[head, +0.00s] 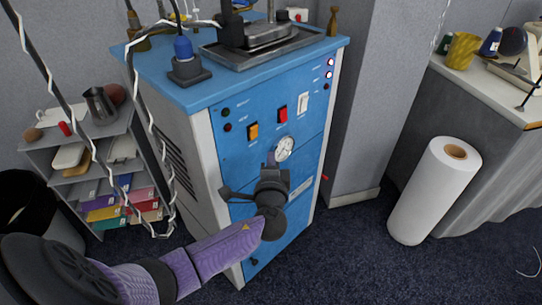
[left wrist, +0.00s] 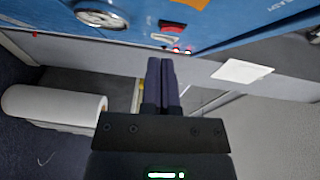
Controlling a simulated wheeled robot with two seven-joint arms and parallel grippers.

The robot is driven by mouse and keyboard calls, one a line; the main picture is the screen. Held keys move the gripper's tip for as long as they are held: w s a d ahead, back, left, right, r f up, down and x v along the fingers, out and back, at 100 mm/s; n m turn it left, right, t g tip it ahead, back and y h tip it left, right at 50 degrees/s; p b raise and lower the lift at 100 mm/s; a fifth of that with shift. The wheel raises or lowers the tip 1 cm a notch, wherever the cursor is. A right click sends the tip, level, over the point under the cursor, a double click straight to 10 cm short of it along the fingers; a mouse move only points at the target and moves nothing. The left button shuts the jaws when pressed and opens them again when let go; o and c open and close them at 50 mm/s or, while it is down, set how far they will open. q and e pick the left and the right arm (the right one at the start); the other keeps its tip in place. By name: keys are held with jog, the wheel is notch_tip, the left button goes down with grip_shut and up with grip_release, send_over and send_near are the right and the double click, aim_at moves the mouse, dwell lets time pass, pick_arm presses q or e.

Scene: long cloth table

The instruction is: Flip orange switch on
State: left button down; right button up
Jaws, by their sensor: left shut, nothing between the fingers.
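The orange switch (head: 253,131) is on the front of the blue machine (head: 232,155), left of a red switch (head: 282,114) and a white switch (head: 303,103). Part of an orange patch (left wrist: 190,4) shows at the top edge of the left wrist view, near the red switch (left wrist: 172,25). My left gripper (head: 271,158) is in front of the panel, below the orange switch and beside the round gauge (head: 285,148). Its fingers (left wrist: 161,62) are together and empty. I cannot tell whether they touch the panel. My right gripper is not in view.
A white roll (head: 433,190) stands on the floor at right, near a cloth-covered table (head: 465,128). A shelf with coloured files (head: 100,202) stands at left. White-wrapped cables (head: 146,110) hang at left. Dark carpet (head: 350,250) is clear between machine and roll.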

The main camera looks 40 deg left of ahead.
pick_arm(q)
jog(key=p+v, duration=0.1)
jog(key=v, duration=0.6)
jog(key=shift+s+f, duration=0.4)
jog(key=shift+f, duration=0.1)
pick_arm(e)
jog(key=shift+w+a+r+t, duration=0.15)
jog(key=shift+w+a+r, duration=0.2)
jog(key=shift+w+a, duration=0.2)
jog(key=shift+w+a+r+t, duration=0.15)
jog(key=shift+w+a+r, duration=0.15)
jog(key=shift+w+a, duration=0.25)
pick_arm(q)
jog(key=shift+a, duration=0.1)
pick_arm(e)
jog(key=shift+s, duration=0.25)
